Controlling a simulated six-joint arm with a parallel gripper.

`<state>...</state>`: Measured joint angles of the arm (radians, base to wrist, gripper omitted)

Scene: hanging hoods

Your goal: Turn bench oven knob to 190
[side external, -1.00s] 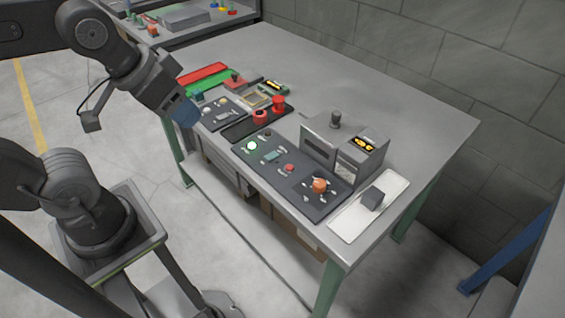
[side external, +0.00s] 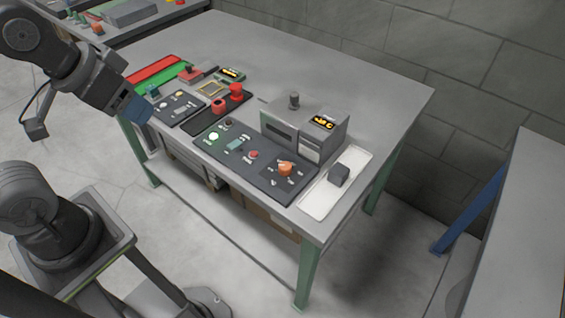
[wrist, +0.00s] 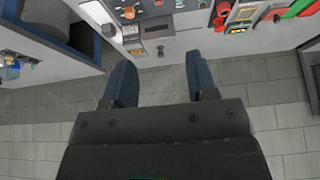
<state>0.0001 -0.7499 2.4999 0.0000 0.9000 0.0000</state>
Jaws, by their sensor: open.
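The bench oven appears to be the grey box (side external: 310,128) with a yellow-lit display (side external: 323,122) and a dark knob (side external: 294,100) on top. An orange knob (side external: 285,168) with pale marks around it sits on the dark panel (side external: 262,178) in front. The marks are too small to read, and I cannot tell which knob sets the oven. In the wrist view the orange knob (wrist: 130,13) is at the upper edge. My gripper (side external: 137,108) is off the bench's left front edge, well away from both knobs. In the wrist view my gripper (wrist: 161,85) is open and empty.
A white tray (side external: 318,203) with a grey block (side external: 339,175) is right of the panel. The back bench top (side external: 340,75) is clear.

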